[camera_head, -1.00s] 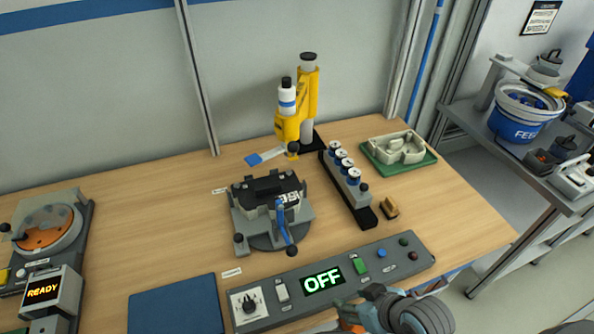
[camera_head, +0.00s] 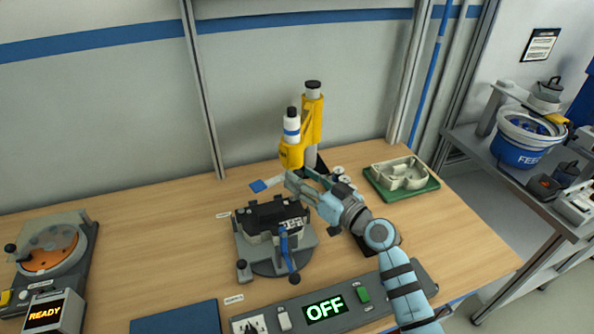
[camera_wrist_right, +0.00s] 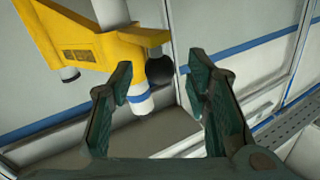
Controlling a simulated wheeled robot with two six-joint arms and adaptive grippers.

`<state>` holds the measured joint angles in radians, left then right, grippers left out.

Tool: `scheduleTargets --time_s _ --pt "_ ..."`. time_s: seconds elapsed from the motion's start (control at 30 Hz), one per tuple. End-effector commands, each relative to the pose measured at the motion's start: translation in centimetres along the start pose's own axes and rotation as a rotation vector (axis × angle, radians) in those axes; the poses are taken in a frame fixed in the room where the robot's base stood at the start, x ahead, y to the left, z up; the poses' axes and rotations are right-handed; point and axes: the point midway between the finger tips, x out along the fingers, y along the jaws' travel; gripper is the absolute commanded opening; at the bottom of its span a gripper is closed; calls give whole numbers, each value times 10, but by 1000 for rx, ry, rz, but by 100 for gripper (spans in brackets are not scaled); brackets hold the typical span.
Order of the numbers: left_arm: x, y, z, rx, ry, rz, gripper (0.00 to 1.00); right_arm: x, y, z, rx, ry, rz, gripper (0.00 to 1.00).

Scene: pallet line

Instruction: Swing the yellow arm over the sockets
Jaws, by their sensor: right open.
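The yellow arm (camera_head: 312,122) stands on a grey post at the back of the table, with a white, blue-banded bottle (camera_head: 292,127) on its left end. In the right wrist view the yellow arm (camera_wrist_right: 75,40) is at upper left, with a black ball knob (camera_wrist_right: 160,70). My right gripper (camera_head: 298,180) is open just below the yellow arm. In the wrist view the knob appears between its open fingers (camera_wrist_right: 160,85); I see no contact. The grey fixture (camera_head: 275,255) holds a black block (camera_head: 270,216) left of my arm; its sockets are too small to tell. My left gripper is out of view.
A green tray (camera_head: 402,192) with a beige part lies to the right. A control box (camera_head: 325,306) reading OFF is in front. The table's left middle is clear.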

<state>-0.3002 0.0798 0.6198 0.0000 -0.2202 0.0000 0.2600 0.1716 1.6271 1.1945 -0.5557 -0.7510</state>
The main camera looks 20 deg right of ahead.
Motion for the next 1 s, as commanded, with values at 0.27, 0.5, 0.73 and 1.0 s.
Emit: scheduleTargets --time_s 0.27,0.5,0.73,1.0 --pt "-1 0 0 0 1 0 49 26 0 1 0 -1 0 44" --pt "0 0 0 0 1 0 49 26 0 1 0 -1 0 38" --pt "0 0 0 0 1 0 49 26 0 1 0 -1 1 1" --pt "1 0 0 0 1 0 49 26 1 2 0 -1 -1 0"
